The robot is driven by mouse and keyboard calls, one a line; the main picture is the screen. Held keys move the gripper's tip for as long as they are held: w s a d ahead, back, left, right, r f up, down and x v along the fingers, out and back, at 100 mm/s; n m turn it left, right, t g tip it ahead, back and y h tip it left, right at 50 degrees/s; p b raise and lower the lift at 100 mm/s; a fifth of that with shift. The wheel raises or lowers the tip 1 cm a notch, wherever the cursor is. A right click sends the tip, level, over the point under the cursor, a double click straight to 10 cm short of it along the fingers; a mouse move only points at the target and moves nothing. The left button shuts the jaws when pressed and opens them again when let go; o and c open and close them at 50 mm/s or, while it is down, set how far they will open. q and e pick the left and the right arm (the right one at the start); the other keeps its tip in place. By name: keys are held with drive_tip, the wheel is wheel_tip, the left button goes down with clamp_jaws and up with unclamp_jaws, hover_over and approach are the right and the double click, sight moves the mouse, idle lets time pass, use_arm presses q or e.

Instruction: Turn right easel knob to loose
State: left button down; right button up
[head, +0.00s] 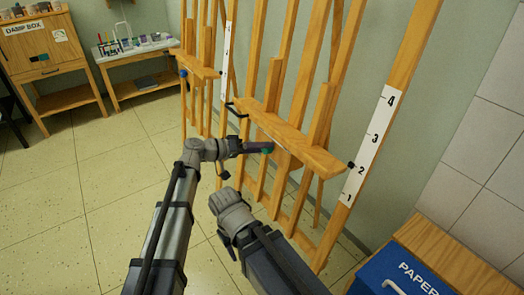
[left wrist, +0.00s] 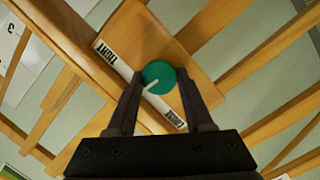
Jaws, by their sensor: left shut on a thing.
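The easel knob is a round green disc (left wrist: 165,74) with a white pointer line, in the left wrist view. It sits on the wooden easel ledge (head: 290,135). A white strip (left wrist: 128,74) beside it seems to read TIGHT at its upper-left end and LOOSE at its lower-right end. My left gripper (head: 266,147) is shut on the knob, one finger on each side; a bit of green (head: 267,151) shows there in the head view. My right arm is folded low beside it; its fingers cannot be made out.
The right upright of the easel carries a numbered white scale (head: 370,145). A second easel (head: 195,65) stands to the left. A blue paper bin (head: 400,272) is at lower right. A damp box (head: 42,48) and a side table (head: 140,50) stand far left. Open tiled floor lies left.

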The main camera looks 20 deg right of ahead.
use_arm(q)
drive_tip(key=shift+f+n+t+h+b, duration=0.1)
drive_tip(key=shift+n+t+h+b, duration=0.25)
drive_tip(key=shift+n+b, duration=1.2)
drive_tip(key=shift+f+n+t+h+b, duration=0.15)
drive_tip(key=shift+n+h, duration=0.35)
drive_tip(key=shift+n, duration=2.35)
drive_tip(key=shift+n+t+h+b, duration=0.2)
drive_tip(key=shift+n+h+b, duration=0.5)
drive_tip(key=shift+n, duration=1.5)
drive_tip(key=shift+n+y+b, duration=0.25)
drive_tip(key=shift+n+b, duration=0.05)
drive_tip(key=shift+c, duration=1.5)
unclamp_jaws()
drive_tip(key=shift+a, duration=0.15)
drive_tip(key=s+a, duration=0.1)
drive_tip(key=a, duration=0.6)
drive_tip(key=shift+s+a, duration=0.25)
drive_tip(key=shift+s, duration=0.05)
